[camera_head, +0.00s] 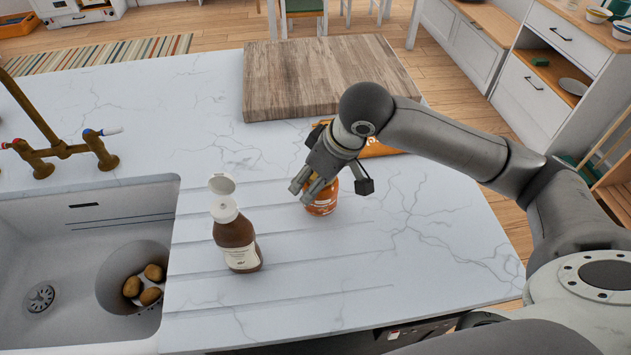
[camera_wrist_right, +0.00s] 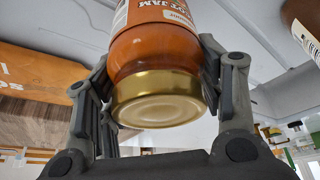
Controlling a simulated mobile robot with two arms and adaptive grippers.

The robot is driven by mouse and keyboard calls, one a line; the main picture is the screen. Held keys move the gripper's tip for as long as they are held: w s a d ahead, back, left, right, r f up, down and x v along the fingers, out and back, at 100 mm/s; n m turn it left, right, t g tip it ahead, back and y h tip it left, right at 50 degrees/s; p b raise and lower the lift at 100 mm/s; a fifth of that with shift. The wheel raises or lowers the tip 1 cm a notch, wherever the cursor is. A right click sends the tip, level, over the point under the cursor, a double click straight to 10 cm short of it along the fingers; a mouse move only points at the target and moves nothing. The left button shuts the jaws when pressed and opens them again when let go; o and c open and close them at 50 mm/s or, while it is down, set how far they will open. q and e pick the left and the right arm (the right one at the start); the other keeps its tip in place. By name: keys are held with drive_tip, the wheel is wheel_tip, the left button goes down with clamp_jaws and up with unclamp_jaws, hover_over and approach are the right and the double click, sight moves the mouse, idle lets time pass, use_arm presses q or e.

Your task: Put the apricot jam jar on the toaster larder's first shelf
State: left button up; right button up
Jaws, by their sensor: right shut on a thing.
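The apricot jam jar (camera_head: 322,200) is orange with a pale label and stands on the white marble counter. In the right wrist view the jar (camera_wrist_right: 155,50) shows its gold lid and part of a label reading jam. My right gripper (camera_head: 315,187) is shut on the jar, with a finger on either side of it in the wrist view (camera_wrist_right: 160,95). In the head view the gripper covers the jar's upper part. My left gripper is not in view. I cannot identify the toaster larder or its first shelf in these frames.
A brown bottle (camera_head: 238,240) with an open white cap stands left of the jar. An orange package (camera_head: 378,150) lies behind my arm, by a wooden board (camera_head: 315,80). A sink (camera_head: 70,215) with several potatoes is at left. A white cabinet (camera_head: 560,75) stands at the far right.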

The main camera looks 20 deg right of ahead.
drive_tip(key=shift+d+f, duration=0.1)
drive_tip(key=shift+f, duration=0.75)
drive_tip(key=shift+f, duration=0.1)
drive_tip(key=o, duration=1)
drive_tip(key=shift+f, duration=0.15)
drive_tip(key=o, duration=0.4)
drive_tip(key=shift+s, duration=0.1)
drive_tip(key=shift+o, duration=0.2)
